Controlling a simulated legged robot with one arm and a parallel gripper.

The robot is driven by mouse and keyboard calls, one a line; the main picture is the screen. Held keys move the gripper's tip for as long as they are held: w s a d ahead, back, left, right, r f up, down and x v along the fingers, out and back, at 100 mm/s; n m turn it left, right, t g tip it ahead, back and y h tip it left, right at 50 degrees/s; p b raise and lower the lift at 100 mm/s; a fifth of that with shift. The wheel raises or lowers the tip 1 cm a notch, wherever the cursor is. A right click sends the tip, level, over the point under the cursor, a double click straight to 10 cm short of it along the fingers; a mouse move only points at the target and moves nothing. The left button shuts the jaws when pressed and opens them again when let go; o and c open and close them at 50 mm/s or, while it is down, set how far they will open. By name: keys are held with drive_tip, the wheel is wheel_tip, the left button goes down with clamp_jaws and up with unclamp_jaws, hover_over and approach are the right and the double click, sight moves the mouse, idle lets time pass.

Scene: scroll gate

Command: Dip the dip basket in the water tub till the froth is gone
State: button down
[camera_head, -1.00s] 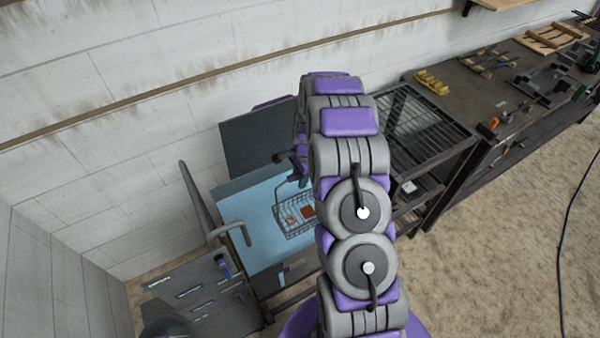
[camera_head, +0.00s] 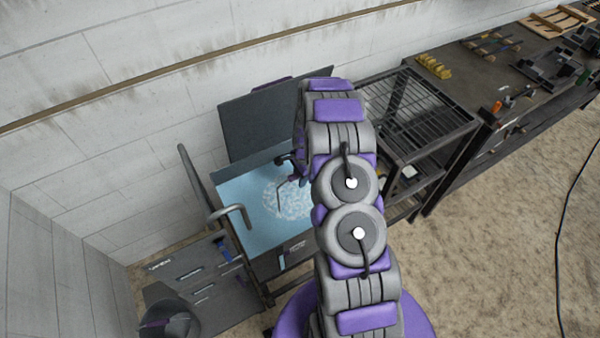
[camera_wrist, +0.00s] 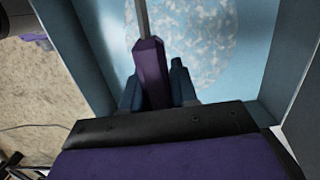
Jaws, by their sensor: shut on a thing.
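The water tub (camera_head: 240,208) stands left of my arm, full of light blue water. A round patch of white froth (camera_head: 284,202) lies on the water; it also shows in the wrist view (camera_wrist: 190,45). My gripper (camera_head: 284,160) is over the tub, partly hidden behind my arm. In the wrist view my gripper (camera_wrist: 156,88) is shut on the purple handle of the dip basket (camera_wrist: 150,62). The basket's thin rod (camera_head: 279,190) runs down into the froth. The basket's body is hidden under the water and froth.
A raised dark lid (camera_head: 258,120) stands behind the tub. A curved grey pipe (camera_head: 232,211) is at its left. A wire rack (camera_head: 415,105) and a workbench (camera_head: 470,72) stand to the right. A dark bin (camera_head: 170,318) is at lower left.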

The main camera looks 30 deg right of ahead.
drive_tip(key=shift+f+b, duration=0.35)
drive_tip(key=shift+f, duration=2.55)
idle(3.9)
